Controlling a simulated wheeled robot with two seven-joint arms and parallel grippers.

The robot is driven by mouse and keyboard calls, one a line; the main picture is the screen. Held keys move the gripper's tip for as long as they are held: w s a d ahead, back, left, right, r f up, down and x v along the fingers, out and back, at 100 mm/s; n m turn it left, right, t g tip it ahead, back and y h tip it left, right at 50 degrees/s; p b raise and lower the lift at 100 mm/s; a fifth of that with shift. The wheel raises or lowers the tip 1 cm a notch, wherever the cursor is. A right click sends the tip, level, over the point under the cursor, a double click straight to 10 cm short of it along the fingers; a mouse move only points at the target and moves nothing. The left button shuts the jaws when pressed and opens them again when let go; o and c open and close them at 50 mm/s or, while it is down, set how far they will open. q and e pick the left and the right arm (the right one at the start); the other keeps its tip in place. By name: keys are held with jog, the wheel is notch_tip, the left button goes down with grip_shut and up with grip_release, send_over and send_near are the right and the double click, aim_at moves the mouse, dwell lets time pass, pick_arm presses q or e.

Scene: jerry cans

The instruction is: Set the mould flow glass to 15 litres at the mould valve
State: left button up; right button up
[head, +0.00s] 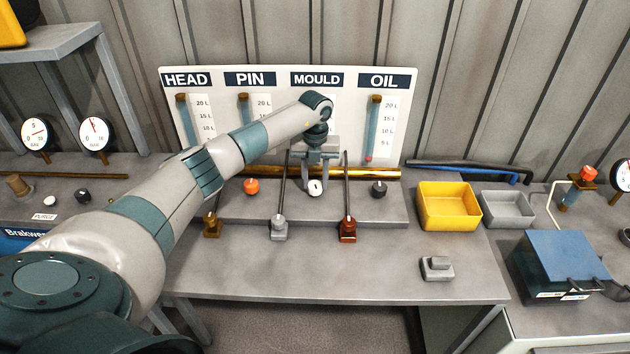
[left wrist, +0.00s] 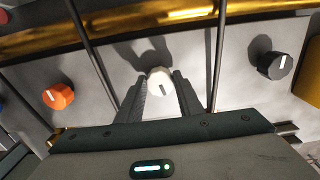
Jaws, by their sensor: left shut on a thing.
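The white mould valve knob (head: 315,189) sits on the bench block below the MOULD label (head: 316,79). It also shows in the left wrist view (left wrist: 160,82), with a dark pointer line. My left gripper (head: 316,178) reaches down from above and is shut on this knob; its two dark fingers (left wrist: 160,96) lie on either side of it in the wrist view. The mould flow glass is hidden behind my left wrist, so its level cannot be read. My right gripper is not in view.
An orange knob (head: 251,186) and a black knob (head: 378,188) flank the white one. Thin upright rods (head: 346,185) stand close on both sides of my gripper. A brass pipe (head: 370,173) runs behind. A yellow bin (head: 448,207) stands right; the front bench is mostly clear.

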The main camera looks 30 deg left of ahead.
aim_at(315, 183)
pick_arm(q)
jog(key=shift+f+m+b, duration=0.15)
jog(key=shift+m+b, duration=0.45)
jog(key=shift+b, duration=0.1)
jog(key=shift+m, duration=0.3)
jog(key=shift+r, duration=0.2)
jog(key=o, duration=1.1)
jog(key=shift+c, duration=0.2)
jog(key=shift+r, duration=0.1)
notch_tip(315, 183, up, 17)
jog(key=b, duration=0.5)
jog(key=shift+b, duration=0.35)
